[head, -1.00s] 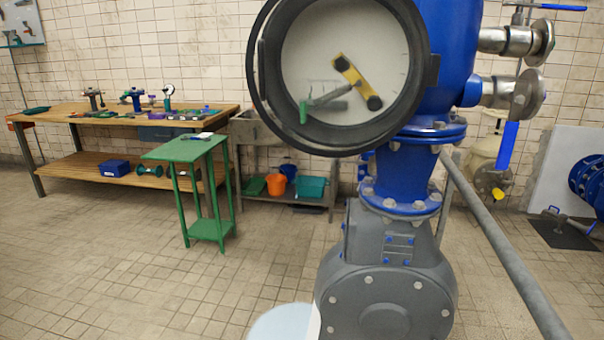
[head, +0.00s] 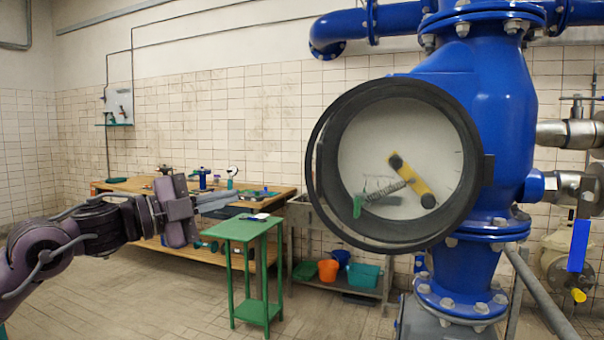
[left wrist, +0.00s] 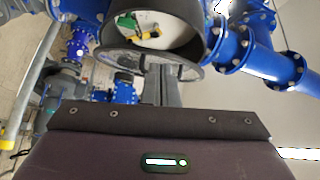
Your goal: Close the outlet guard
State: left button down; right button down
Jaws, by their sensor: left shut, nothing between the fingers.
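The outlet guard seems to be the round, black-rimmed cover (head: 470,130) on the front of the blue pump body. Behind its clear face are a pale dial and a yellow bar (head: 411,180) with a green-tipped spring part (head: 357,207). A dark hinge-like block sits at its right edge. In the left wrist view a clear rimmed disc (left wrist: 147,64) stands off the black housing (left wrist: 188,42), so the guard looks ajar; how far I cannot tell. My left gripper (head: 222,203) is shut and empty, left of the guard and apart from it in the head view. My right gripper is out of view.
A green stand (head: 249,231) is behind my left gripper, with a wooden workbench (head: 140,187) farther back. Blue pipes (head: 370,22) run above the guard, and valves with a blue lever (head: 578,245) are at right. A grey rail slopes down at lower right.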

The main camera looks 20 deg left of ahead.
pick_arm(q)
jog(key=s+d+r+m+g+h, duration=0.1)
jog(key=s+d+r+m+g, duration=0.1)
jog(key=s+d+r+m, duration=0.4)
jog(key=w+d+f+n+p, duration=0.1)
jog(key=w+d+p, duration=0.6)
jog(key=p, duration=1.2)
jog(key=shift+w+d+f+n, duration=0.3)
jog(key=shift+w+n, duration=0.1)
jog(key=shift+w, duration=1.2)
